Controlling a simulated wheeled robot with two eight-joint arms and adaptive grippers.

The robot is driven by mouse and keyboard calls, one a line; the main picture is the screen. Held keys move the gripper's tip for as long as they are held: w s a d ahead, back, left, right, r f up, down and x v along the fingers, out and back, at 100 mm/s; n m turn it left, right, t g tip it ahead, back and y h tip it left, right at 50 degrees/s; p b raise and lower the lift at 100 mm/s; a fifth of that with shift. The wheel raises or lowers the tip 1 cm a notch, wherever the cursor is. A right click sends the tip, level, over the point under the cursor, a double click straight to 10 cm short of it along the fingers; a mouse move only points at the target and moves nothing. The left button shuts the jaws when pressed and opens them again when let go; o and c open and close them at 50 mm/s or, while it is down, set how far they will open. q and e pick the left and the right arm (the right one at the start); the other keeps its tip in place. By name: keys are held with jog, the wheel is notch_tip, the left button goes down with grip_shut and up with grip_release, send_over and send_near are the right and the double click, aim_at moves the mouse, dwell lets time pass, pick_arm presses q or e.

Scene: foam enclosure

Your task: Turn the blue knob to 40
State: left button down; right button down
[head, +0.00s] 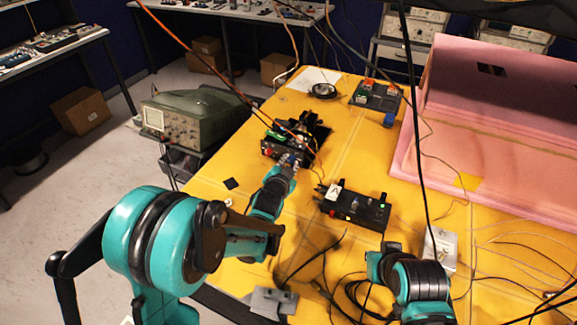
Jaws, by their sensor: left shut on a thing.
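A small black box (270,149) with red and blue fittings on its front stands on the yellow table. My left gripper (288,163) reaches this front from the near side and is shut on the blue knob there. The fingers and blur of small detail mostly hide the knob, and I cannot read a scale or number at it. My right arm shows at the lower right, low over the table's near part; its fingers do not show.
A second black box (355,209) with a white "A" label and lit buttons lies to the right. Loose cables cross the table (222,167). A pink foam enclosure (480,135) fills the right. A green oscilloscope (190,117) stands at the left. A silver box (440,249) lies nearby.

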pick_arm(q)
jog(key=shift+f+m+b, duration=0.1)
jog(key=shift+m+b, duration=0.35)
jog(key=shift+m, duration=0.15)
jog(key=shift+y, duration=0.3)
jog(key=c, duration=1.4)
grip_release()
jog(key=shift+o, duration=0.2)
jog(key=v, duration=1.2)
jog(key=shift+s+f, duration=0.15)
jog(key=shift+f, duration=0.1)
